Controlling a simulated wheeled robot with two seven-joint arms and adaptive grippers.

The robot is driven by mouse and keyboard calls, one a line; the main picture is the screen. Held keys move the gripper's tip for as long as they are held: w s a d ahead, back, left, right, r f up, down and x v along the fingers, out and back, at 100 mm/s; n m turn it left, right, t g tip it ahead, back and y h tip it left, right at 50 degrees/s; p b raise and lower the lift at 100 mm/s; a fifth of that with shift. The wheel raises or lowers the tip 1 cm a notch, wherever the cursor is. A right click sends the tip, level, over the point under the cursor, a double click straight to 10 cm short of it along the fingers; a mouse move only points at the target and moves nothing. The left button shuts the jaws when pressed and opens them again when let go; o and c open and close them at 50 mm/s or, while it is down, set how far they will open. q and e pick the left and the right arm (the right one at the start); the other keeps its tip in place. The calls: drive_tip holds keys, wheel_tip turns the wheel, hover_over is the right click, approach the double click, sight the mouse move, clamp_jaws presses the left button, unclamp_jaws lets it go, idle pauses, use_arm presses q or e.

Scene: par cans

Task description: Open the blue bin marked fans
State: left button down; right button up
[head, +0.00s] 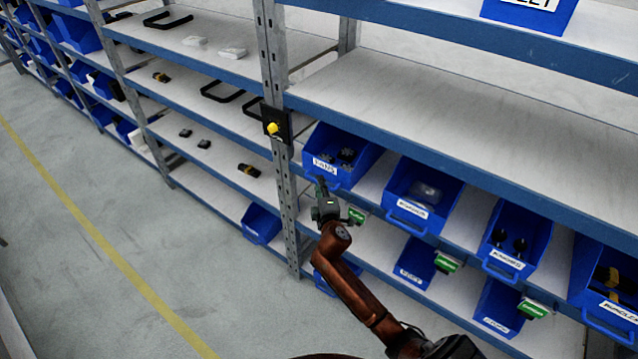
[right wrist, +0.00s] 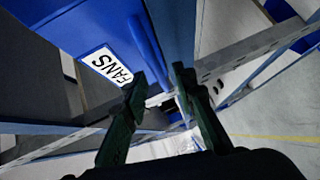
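The blue bin marked fans (head: 348,172) stands on the middle shelf just right of the upright post, with dark items inside. Its white FANS label (right wrist: 108,65) reads clearly in the right wrist view, on the blue front left of my fingers. My right gripper (head: 322,184) is at the lower front of this bin. In the right wrist view the right gripper (right wrist: 157,76) has its two dark fingers apart, with a blue bar or edge showing between and beyond them. I cannot tell whether they touch it. My left gripper is not in view.
More labelled blue bins (head: 422,196) stand along the same shelf to the right, with others on the shelf below. A black bracket with a yellow knob (head: 273,128) is on the metal post (head: 283,185). The floor (head: 110,270) at left is clear.

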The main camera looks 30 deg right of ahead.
drive_tip(key=shift+x, duration=1.3)
drive_tip(key=shift+c, duration=0.4)
clamp_jaws()
